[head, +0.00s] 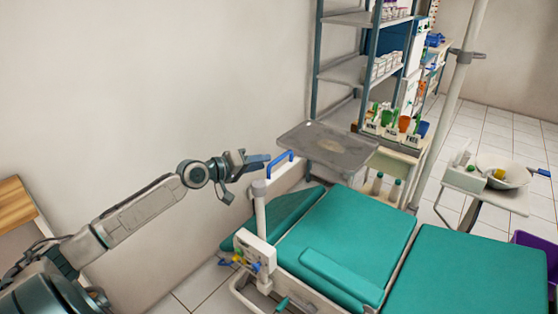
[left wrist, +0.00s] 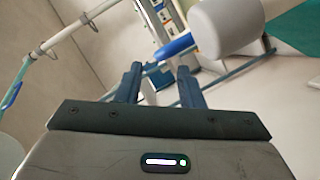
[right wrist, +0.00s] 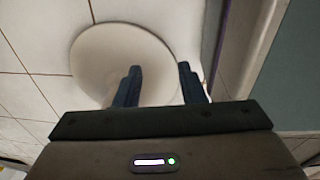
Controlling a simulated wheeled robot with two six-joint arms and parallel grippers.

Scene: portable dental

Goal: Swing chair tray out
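The chair tray (head: 326,148) is a flat grey tray at the left side of the teal dental chair (head: 350,240), near the wall. A blue handle (head: 278,165) stands at the tray's left end, above a white post (head: 260,208). My left gripper (head: 262,162) is just left of the handle, with a small gap seeming to remain. In the left wrist view its fingers (left wrist: 160,85) are apart and empty, and the blue handle (left wrist: 178,46) shows beyond their tips. My right gripper (right wrist: 160,85) shows only in the right wrist view, open and empty above the floor.
A shelf rack (head: 358,70) stands behind the tray. A side table with labelled holders (head: 392,140) is close to the tray's right. A white bowl (head: 503,170) sits on a stand at the right. The wall (head: 150,90) behind my left arm is bare.

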